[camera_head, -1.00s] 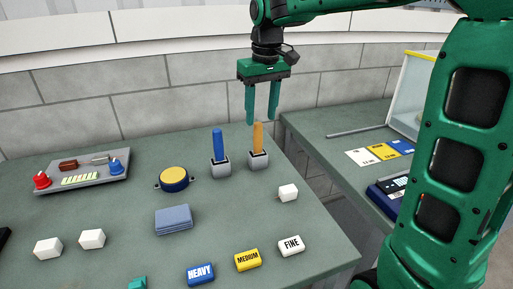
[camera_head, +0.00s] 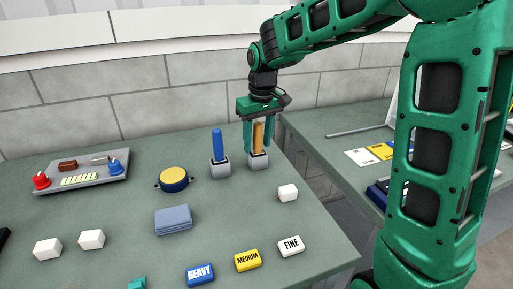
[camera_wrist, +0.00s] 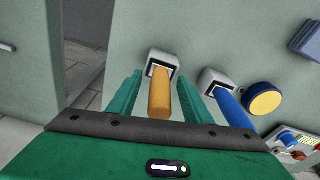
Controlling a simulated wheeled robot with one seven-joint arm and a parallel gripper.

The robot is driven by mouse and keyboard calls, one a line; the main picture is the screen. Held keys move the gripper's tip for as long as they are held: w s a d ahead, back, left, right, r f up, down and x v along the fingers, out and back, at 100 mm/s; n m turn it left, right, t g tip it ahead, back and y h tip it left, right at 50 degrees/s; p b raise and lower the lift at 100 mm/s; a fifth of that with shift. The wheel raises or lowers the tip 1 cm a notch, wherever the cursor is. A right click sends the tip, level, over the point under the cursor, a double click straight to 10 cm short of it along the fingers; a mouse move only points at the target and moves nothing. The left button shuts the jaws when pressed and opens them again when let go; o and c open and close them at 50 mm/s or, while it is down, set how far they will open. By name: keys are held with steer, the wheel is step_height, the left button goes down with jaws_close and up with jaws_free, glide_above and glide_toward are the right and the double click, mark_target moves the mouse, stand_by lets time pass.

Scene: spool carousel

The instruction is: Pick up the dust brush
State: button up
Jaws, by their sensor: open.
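The dust brush is not labelled; two upright handles stand in grey holders, and I cannot tell from the frames which one is the brush. The orange-brown handle (camera_head: 258,134) stands in its grey holder (camera_head: 258,161); it also shows in the wrist view (camera_wrist: 160,98). The blue handle (camera_head: 217,143) stands in its own holder (camera_head: 220,168) to the left. My gripper (camera_head: 259,150) points down over the orange handle, open, with one finger on each side of it. In the wrist view the gripper fingers (camera_wrist: 160,88) show gaps to the handle. The lower ends of both tools are hidden inside the holders.
A yellow-topped round container (camera_head: 174,178), a blue cloth stack (camera_head: 173,219) and a white block (camera_head: 288,192) lie nearby. A grey tray (camera_head: 100,181) with knobs is at the left. Labelled HEAVY (camera_head: 200,274), MEDIUM (camera_head: 247,260) and FINE (camera_head: 291,245) blocks line the front.

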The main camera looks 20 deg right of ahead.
steer(key=shift+f, duration=0.2)
jaws_close()
steer(key=shift+r, duration=0.1)
